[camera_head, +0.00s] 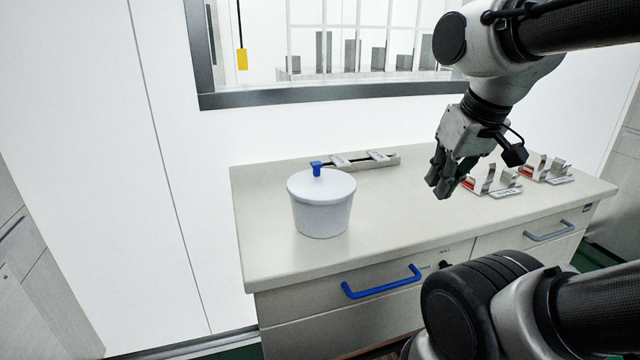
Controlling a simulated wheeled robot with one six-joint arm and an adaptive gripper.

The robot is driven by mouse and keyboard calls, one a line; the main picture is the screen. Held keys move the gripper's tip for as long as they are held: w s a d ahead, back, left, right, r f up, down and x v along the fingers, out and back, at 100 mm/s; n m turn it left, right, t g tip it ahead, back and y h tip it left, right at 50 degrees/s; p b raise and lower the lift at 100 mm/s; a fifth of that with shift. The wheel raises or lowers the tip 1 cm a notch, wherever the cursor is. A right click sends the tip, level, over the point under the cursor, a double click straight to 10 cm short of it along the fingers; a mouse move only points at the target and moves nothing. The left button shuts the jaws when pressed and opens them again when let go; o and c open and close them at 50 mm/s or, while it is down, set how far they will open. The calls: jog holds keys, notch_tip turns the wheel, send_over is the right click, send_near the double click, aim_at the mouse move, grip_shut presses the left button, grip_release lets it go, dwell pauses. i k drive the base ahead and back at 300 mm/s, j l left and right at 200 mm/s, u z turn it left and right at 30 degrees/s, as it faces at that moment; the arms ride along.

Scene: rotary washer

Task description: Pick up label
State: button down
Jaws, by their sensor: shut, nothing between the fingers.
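My gripper (440,190) hangs above the right part of the counter, pointing down, with its dark fingers together and nothing held. Several metal holders (482,182) with red parts stand on the counter, just right of my gripper. A small pale plate with dark lettering (507,192) lies at the front of the nearer holders. A similar plate (560,181) is in front of the farther holders at the right. The lettering is too small to read, and I cannot tell which plate is the label. My gripper is apart from both plates.
A white lidded tub (322,212) stands at the left of the counter (400,215). A blue drawer handle (382,284) juts from the front. The counter's middle is clear.

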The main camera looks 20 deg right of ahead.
aim_at(377, 155)
jog(key=i+l, duration=0.1)
jog(key=l, duration=0.25)
jog(key=i+l, duration=0.1)
jog(key=l, duration=0.3)
jog(key=i+l, duration=0.1)
jog(key=l, duration=0.6)
jog(key=i, duration=0.05)
